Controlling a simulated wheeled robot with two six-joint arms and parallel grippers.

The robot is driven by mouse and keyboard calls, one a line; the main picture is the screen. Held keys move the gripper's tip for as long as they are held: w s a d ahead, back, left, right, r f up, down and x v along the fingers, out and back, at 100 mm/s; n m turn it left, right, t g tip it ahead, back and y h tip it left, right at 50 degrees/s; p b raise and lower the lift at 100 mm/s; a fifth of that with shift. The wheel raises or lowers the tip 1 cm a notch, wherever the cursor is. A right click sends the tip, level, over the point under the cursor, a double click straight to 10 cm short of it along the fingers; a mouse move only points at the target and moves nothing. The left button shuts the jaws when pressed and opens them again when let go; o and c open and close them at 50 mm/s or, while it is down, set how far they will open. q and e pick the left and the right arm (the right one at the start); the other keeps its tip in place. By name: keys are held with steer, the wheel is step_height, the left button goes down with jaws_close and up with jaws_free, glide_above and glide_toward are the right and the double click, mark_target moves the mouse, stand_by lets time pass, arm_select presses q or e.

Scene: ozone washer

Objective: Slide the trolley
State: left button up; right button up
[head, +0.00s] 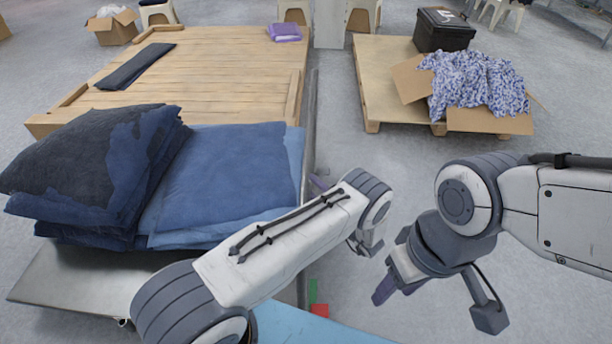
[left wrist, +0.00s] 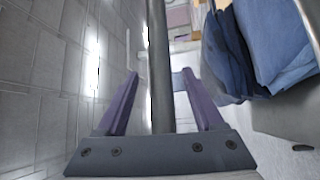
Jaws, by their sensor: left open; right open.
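The trolley (head: 62,287) appears to be the flat grey metal bed at the lower left of the head view, loaded with folded blue denim (head: 220,175). A grey bar (left wrist: 158,35) runs lengthwise between the spread purple fingers of my left gripper (left wrist: 160,72) in the left wrist view, with gaps at both sides. Whether the bar belongs to the trolley is unclear. In the head view my left gripper (head: 318,183) is mostly hidden behind its own arm, beside the denim. My right gripper (head: 437,308) is open and empty over the floor at lower right.
A wooden pallet (head: 215,65) lies behind the denim, with a purple bundle (head: 284,33) on it. Another pallet (head: 375,75) at the back right bears a black crate (head: 443,30) and a cardboard box (head: 410,80) of patterned cloth. Grey floor (head: 575,130) is clear at right.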

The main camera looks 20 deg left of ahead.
mark_target(306, 181)
arm_select(q)
steer(key=shift+p+x, duration=0.4)
steer(key=shift+x, duration=1.6)
jaws_close()
steer(key=shift+f, duration=0.1)
